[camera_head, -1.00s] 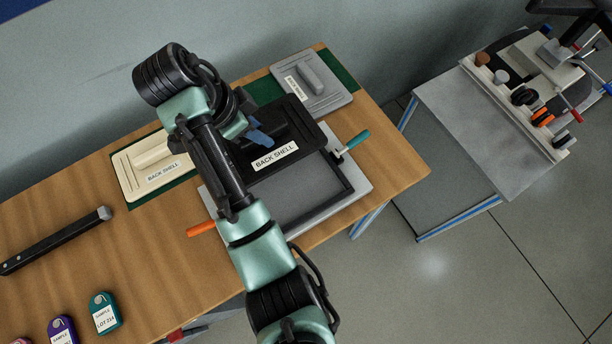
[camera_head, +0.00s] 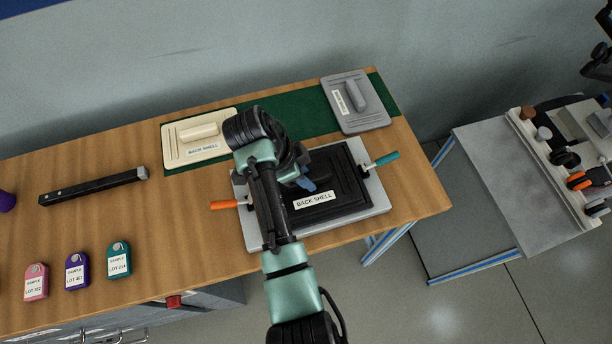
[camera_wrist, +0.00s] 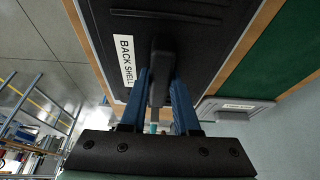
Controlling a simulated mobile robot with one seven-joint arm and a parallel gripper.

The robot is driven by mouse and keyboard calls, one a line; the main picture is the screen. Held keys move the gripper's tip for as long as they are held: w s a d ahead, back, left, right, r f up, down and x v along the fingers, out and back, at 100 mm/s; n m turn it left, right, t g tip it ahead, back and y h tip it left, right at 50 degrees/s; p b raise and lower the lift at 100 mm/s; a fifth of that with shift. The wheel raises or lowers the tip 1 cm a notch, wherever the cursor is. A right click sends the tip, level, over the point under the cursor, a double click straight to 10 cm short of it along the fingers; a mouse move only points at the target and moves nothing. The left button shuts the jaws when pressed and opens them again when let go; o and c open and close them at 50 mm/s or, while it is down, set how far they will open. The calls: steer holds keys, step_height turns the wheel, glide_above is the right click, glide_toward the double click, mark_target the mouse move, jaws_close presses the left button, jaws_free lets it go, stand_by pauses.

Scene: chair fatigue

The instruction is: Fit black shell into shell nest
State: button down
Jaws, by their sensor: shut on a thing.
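The black shell (camera_head: 334,192), labelled BACK SHELL, lies over the grey shell nest (camera_head: 376,201), roughly lined up with its frame. Whether it is fully seated cannot be told. The nest has an orange handle (camera_head: 226,204) at left and a teal handle (camera_head: 384,160) at right. My gripper (camera_head: 308,183) is above the shell, its fingers partly hidden by my arm in the head view. In the wrist view, the blue fingers of my gripper (camera_wrist: 159,88) are shut on the raised handle of the black shell (camera_wrist: 198,33).
A cream shell (camera_head: 181,157) and a grey shell (camera_head: 372,118) lie on the green mat (camera_head: 300,110) behind. A black bar (camera_head: 95,187) and several sample tags (camera_head: 77,270) are on the left of the wooden table (camera_head: 180,230). A grey side table (camera_head: 500,180) stands at right.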

steer(key=shift+f, duration=0.6)
steer(key=shift+f, duration=0.1)
steer(key=c, duration=0.6)
jaws_free()
steer(key=shift+c, duration=0.2)
steer(key=v, duration=1)
steer(key=shift+r, duration=0.4)
steer(key=shift+s+a+r+p, duration=0.15)
steer(key=shift+a+r+p, duration=0.15)
steer(key=shift+r+p, duration=0.5)
steer(key=shift+f, duration=0.1)
